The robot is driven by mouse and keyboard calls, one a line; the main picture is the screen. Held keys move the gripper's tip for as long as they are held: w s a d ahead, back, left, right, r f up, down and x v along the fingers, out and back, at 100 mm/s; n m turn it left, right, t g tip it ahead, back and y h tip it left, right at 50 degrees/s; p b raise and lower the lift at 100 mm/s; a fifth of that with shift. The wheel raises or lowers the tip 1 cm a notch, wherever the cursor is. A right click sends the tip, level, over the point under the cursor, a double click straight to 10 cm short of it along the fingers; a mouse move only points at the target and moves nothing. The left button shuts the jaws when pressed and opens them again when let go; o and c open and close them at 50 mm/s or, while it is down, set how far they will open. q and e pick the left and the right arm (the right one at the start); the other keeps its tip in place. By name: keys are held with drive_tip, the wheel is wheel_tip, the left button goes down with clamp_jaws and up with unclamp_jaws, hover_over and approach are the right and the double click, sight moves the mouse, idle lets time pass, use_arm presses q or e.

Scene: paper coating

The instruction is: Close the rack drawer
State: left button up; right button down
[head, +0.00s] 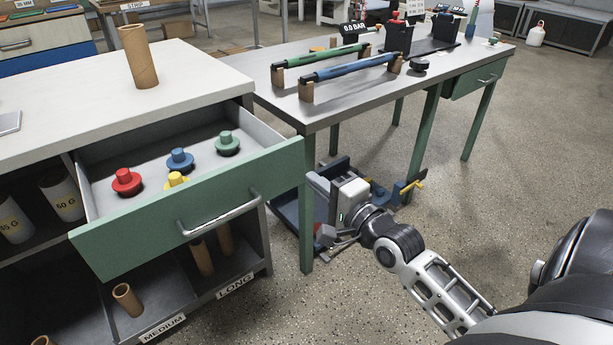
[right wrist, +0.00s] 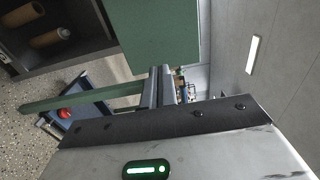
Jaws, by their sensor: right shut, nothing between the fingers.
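The rack drawer (head: 130,242) is pulled out of the rack, with a green front and a metal bar handle (head: 220,213). Inside lie a red plug (head: 126,182), a blue plug (head: 180,160), a green plug (head: 227,143) and a yellow plug (head: 175,180) partly hidden by the front. My right gripper (head: 338,246) is shut and empty, to the right of the drawer front and apart from the handle in the head view. In the right wrist view its closed fingers (right wrist: 160,76) show beside a green panel (right wrist: 158,35), which looks like the drawer front. My left gripper is not in view.
The workbench (head: 330,115) with green legs stands close behind my right gripper; one leg (head: 306,215) is next to the drawer's right end. A blue cart (head: 290,212) sits under the bench. A cardboard tube (head: 139,58) stands on the rack top. Floor is clear at the right.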

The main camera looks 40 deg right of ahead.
sight(296, 167)
drive_tip(key=w, duration=0.3)
drive_tip(key=shift+w+a, duration=0.1)
drive_tip(key=shift+w, duration=0.15)
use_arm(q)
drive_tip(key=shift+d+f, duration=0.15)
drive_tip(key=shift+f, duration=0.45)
use_arm(e)
drive_tip(key=shift+w, duration=0.1)
